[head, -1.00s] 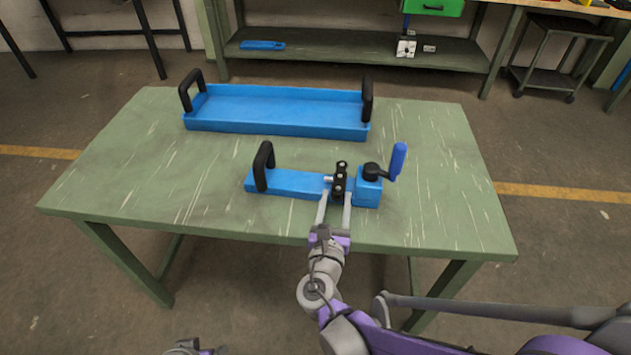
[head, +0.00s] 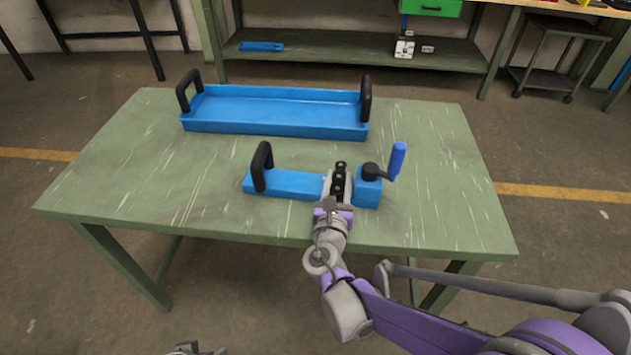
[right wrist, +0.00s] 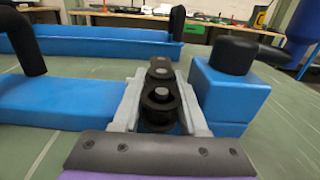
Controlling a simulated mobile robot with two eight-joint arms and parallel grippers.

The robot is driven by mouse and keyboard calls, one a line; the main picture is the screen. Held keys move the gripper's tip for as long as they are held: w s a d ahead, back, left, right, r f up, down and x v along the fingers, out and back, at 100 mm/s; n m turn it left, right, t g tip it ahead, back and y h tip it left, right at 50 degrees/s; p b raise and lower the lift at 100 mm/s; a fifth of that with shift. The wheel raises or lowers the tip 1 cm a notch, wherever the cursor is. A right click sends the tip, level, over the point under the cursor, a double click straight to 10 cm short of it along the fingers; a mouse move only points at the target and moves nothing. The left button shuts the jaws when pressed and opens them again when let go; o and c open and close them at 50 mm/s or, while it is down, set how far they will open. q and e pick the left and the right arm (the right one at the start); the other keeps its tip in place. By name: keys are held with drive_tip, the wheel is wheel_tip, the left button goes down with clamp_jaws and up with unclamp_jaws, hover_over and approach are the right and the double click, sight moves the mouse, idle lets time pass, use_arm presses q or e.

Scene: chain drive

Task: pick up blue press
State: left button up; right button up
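The blue press (head: 290,184) lies on the green table near its front edge. It has a black loop handle (head: 262,166) on the left, black rollers (head: 340,180) in the middle, and a blue block (head: 368,190) with a black knob and blue crank handle (head: 397,160) on the right. My right gripper (head: 338,188) is open, one finger on each side of the rollers. In the right wrist view the fingers (right wrist: 161,100) straddle the rollers (right wrist: 160,105) closely; whether they touch is unclear.
A long blue tray (head: 275,128) with two black handles stands behind the press on the green table (head: 130,170). The table is clear to the left and right of the press. A shelf bench (head: 350,45) stands at the back.

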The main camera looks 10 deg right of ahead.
clamp_jaws()
idle(0.9)
drive_tip(key=shift+r, duration=0.1)
wheel_tip(320, 180, up, 10)
drive_tip(key=p, duration=0.3)
idle(0.4)
